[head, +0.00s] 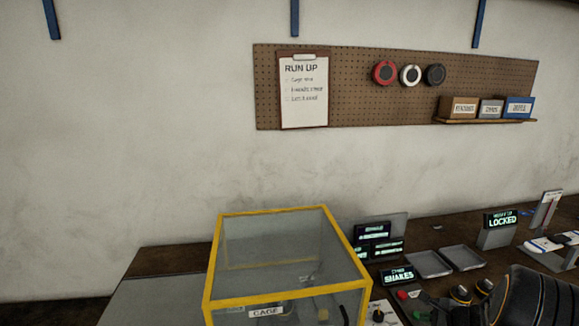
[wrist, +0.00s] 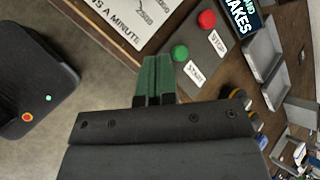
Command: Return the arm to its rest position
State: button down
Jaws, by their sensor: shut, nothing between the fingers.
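My gripper (wrist: 153,80) shows in the wrist view as two green fingers pressed together with nothing between them. The fingers point toward the bench edge, near a green button (wrist: 180,53) and a red button (wrist: 207,19) on a dark panel. I cannot tell whether the fingertips touch anything. In the head view a dark part of my arm (head: 541,297) shows at the lower right, over the bench. The fingers are not visible in that view.
A yellow-framed clear cage (head: 288,212) stands on the dark bench (head: 172,260). Right of it are display signs, including "SHAKES" (head: 397,275), shallow grey trays (head: 428,264) and a "LOCKED" sign (head: 502,221). A pegboard (head: 360,95) hangs on the wall behind.

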jog(key=s+a+r+n+g+h, duration=0.1)
jog(key=s+a+r+n+h, duration=0.1)
jog(key=s+a+r+n, duration=0.6)
jog(key=s+a+r+n+g+h, duration=0.1)
jog(key=s+a+r+n+g, duration=0.1)
jog(key=s+a+r+n, duration=0.6)
jog(key=a+r+n, duration=0.1)
jog(key=a+n, duration=0.4)
jog(key=a, duration=0.1)
jog(key=shift+s+n+g+h, duration=0.15)
jog(key=shift+n+g+h, duration=0.15)
jog(key=shift+h, duration=0.1)
jog(key=shift+a, duration=0.1)
